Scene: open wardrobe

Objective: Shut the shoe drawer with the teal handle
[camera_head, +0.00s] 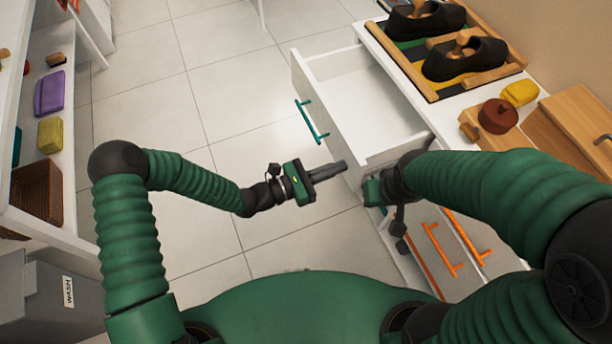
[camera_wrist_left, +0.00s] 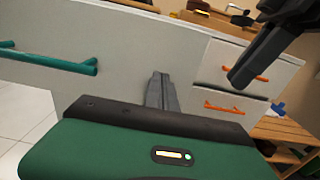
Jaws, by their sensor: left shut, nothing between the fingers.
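The shoe drawer (camera_head: 352,100) with the teal handle (camera_head: 311,120) stands pulled out of the white cabinet and looks empty inside. Its white front and teal handle (camera_wrist_left: 50,60) also show in the left wrist view. My left gripper (camera_head: 340,168) is shut and empty, by the near end of the drawer front and apart from the teal handle. Its fingers (camera_wrist_left: 160,90) point towards the white front in the left wrist view; I cannot tell whether they touch it.
Drawers with orange handles (camera_head: 440,250) sit nearer me in the same cabinet. A rack with black shoes (camera_head: 465,58) and a yellow item (camera_head: 520,92) are on top. A white shelf with a purple item (camera_head: 50,92) stands left. The tiled floor (camera_head: 220,90) between is clear.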

